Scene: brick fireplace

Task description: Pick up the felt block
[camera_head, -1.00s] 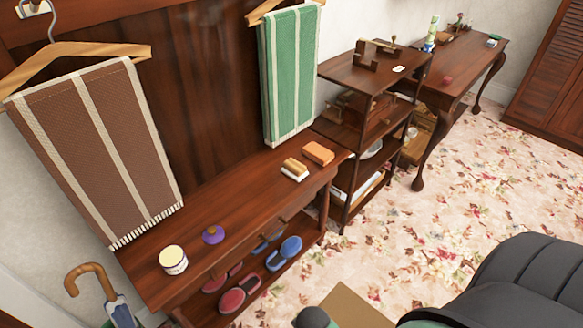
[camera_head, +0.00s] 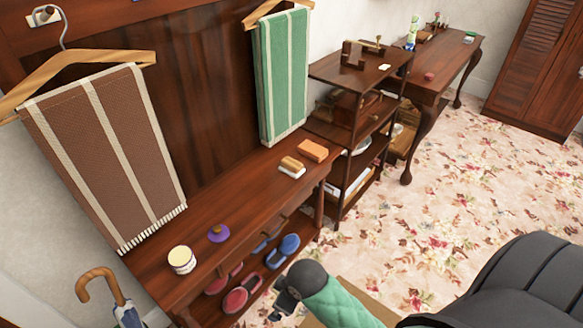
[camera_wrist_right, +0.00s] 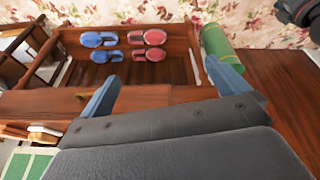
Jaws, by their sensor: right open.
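A small block with a tan wooden top and a pale, felt-like base (camera_head: 291,167) lies on the bench. I take it for the felt block; a plain orange block (camera_head: 312,150) lies just behind it. In the right wrist view the pale-based block (camera_wrist_right: 45,130) is at the lower left, partly cut off by the gripper body. My right gripper (camera_wrist_right: 161,70) is open and empty, its fingers spread in front of the bench and apart from the block. One of my arms shows at the bottom of the head view. I cannot make out my left gripper.
The bench (camera_head: 245,190) also bears a cream tin (camera_head: 182,259) and a purple-lidded item (camera_head: 219,233). Blue and red slippers (camera_head: 236,300) lie on its lower shelf. Towels hang above. A shelf unit (camera_head: 337,75) stands right of the bench; carpet (camera_head: 450,200) is clear.

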